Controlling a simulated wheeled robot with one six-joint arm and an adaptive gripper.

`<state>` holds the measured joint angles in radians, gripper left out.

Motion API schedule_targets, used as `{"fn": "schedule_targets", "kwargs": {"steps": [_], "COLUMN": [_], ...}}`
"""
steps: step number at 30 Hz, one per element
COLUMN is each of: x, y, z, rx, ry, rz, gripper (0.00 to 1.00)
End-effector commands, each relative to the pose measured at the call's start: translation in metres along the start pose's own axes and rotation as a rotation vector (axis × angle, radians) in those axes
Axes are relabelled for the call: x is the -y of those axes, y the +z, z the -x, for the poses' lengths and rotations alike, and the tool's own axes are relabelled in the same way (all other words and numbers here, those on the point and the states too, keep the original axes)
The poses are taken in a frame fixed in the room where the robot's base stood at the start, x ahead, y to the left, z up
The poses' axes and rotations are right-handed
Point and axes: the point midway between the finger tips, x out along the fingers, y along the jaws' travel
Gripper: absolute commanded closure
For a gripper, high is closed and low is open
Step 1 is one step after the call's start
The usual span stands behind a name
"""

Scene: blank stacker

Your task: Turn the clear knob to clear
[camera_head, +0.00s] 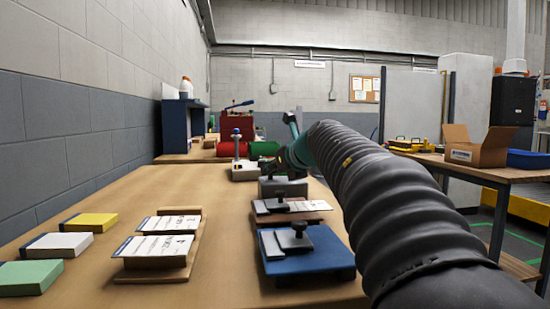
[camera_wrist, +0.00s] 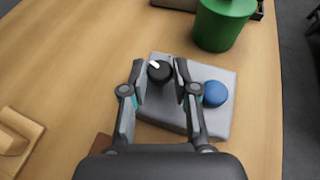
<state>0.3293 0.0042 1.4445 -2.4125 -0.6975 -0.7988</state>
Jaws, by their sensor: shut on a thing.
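The black round knob (camera_wrist: 160,74) sits on top of a grey box (camera_wrist: 216,126) in the wrist view. A white mark on the knob points to the upper left of that picture. My gripper (camera_wrist: 161,71) is shut on the knob, with one finger on each side. A blue round button (camera_wrist: 215,93) is on the same box, just right of the right finger. No lettering around the knob can be read. In the head view a grey box (camera_head: 290,188) stands beyond the trays, below my arm; the fingers there are mostly hidden.
A green cylinder (camera_wrist: 222,24) stands close behind the box. A blue tray (camera_head: 320,262) and a brown tray (camera_head: 318,217) hold blocks with black knobs. Card stacks (camera_head: 158,250) and coloured blocks (camera_head: 90,222) lie left. The table between is bare.

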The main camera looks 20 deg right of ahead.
Motion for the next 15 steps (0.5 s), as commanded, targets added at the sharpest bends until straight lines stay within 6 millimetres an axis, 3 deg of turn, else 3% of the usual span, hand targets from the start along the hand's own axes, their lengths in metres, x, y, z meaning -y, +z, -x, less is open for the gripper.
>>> {"fn": "schedule_targets", "kwargs": {"steps": [15], "x": [-0.0045], "y": [0.0039], "z": [0.0009], "rx": [0.000], "ry": [-0.172], "rz": [-0.070], "gripper": [1.00]}}
